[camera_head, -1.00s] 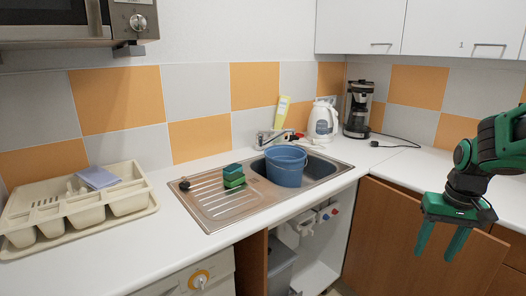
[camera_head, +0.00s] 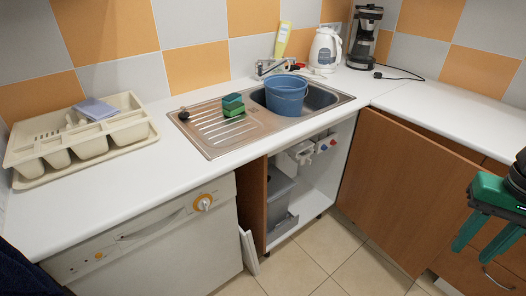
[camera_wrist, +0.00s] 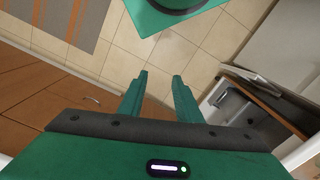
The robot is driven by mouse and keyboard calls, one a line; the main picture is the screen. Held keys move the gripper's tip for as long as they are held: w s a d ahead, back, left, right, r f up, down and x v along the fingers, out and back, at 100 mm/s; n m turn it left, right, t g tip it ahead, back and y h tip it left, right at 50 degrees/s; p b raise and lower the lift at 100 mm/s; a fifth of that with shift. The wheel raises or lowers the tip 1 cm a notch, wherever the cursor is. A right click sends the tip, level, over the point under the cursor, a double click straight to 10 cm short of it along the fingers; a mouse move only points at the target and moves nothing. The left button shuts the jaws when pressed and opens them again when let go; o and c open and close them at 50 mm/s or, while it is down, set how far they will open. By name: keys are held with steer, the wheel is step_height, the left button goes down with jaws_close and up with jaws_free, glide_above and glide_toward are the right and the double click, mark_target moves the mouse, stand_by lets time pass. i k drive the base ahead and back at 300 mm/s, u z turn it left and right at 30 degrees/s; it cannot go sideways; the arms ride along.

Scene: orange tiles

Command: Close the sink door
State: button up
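The sink cabinet (camera_head: 318,178) under the sink stands open, with its white inside and a grey bin showing. A large brown wooden panel (camera_head: 395,185), which looks like its door swung open, stands at the right of the opening, in front of the right-hand units. I cannot clearly see its hinges or a handle on it. My gripper (camera_head: 483,240) is at the right edge of the head view, right of this panel and apart from it. In the wrist view my gripper (camera_wrist: 158,82) is open and empty, its two green fingers apart above the tiled floor.
A blue bucket (camera_head: 287,95) sits in the sink, with sponges (camera_head: 233,105) on the drainer. A dishwasher (camera_head: 155,240) stands left of the opening; a white board (camera_head: 249,250) leans beside it. Drawers with a handle (camera_head: 497,278) are at right. The tiled floor (camera_head: 310,260) is clear.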

mark_target(404, 190)
steer(key=u, duration=2.2)
steer(key=k, duration=1.45)
steer(key=z, duration=1.45)
steer(key=i, duration=1.05)
